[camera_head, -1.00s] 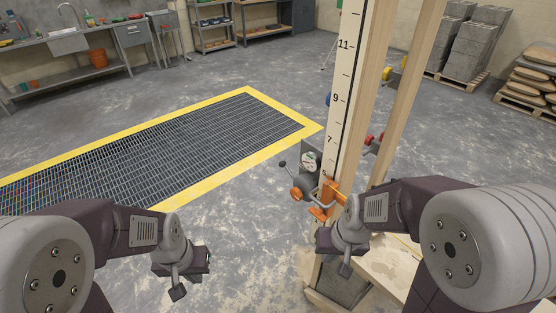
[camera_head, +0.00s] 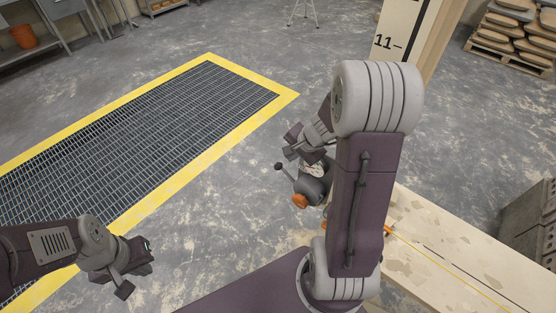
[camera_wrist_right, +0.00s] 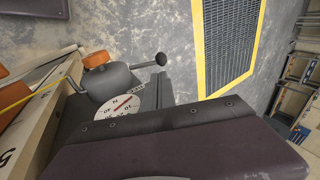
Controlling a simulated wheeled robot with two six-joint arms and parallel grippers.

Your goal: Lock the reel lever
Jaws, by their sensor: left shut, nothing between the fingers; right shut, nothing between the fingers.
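The reel (camera_head: 314,187) is a dark grey body with an orange knob (camera_head: 299,201) and a pale dial on top. Its lever (camera_head: 278,166) is a thin rod with a dark ball end, sticking out to the upper left. In the right wrist view the reel (camera_wrist_right: 112,82), orange knob (camera_wrist_right: 97,59), lever ball (camera_wrist_right: 161,59) and dial (camera_wrist_right: 122,103) show close up. My right gripper (camera_head: 291,147) is shut and empty, just above and beyond the lever in the head view; contact cannot be told. My left gripper (camera_head: 130,278) is shut and empty at lower left, well away from the reel.
A wooden beam (camera_head: 455,245) with a yellow line runs to the lower right. A scale board (camera_head: 402,25) stands at the top. My right arm hides part of the reel's mounting. A yellow-edged floor grate (camera_head: 150,140) lies left. Open concrete floor surrounds the reel.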

